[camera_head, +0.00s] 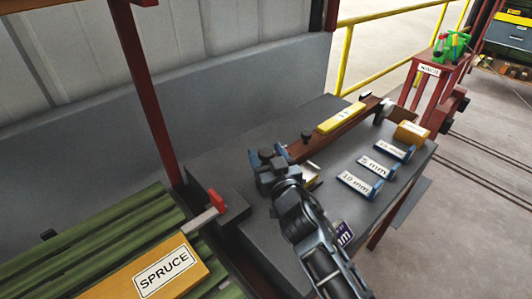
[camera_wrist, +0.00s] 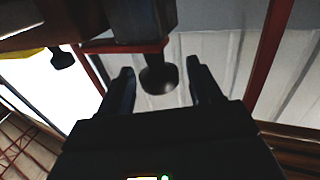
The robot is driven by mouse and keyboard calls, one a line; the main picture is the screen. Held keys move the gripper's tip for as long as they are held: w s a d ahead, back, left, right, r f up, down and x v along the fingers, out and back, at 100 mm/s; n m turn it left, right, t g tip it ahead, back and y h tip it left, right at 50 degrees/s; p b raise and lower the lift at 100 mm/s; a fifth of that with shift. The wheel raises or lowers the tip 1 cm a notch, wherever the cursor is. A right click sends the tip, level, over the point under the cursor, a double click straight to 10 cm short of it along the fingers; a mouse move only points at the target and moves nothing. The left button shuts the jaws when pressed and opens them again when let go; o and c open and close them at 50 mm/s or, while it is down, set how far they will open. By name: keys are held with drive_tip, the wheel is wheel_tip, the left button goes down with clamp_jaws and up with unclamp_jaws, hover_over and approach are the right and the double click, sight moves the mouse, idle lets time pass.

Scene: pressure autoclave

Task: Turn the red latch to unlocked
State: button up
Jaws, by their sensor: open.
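A small red piece (camera_head: 217,202), which looks like the red latch, stands at the end of a pale metal bar at the left edge of the grey table. My gripper (camera_head: 268,156) is above the table, to the right of and farther back than the red piece, and apart from it. Its jaws are open. In the wrist view, a dark round knob (camera_wrist: 158,78) shows between the two fingers, with a gap on each side. The red piece cannot be made out for certain in the wrist view.
The grey table (camera_head: 228,165) carries a brown beam (camera_head: 295,148) with a yellow block (camera_head: 340,117), and several blue-ended labelled pieces (camera_head: 360,184). A stack of green boards with a SPRUCE sign (camera_head: 164,272) is at lower left. A red post (camera_head: 150,95) rises behind the red piece.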

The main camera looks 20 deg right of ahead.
drive_tip(key=shift+w, duration=0.35)
drive_tip(key=shift+c, duration=0.3)
clamp_jaws()
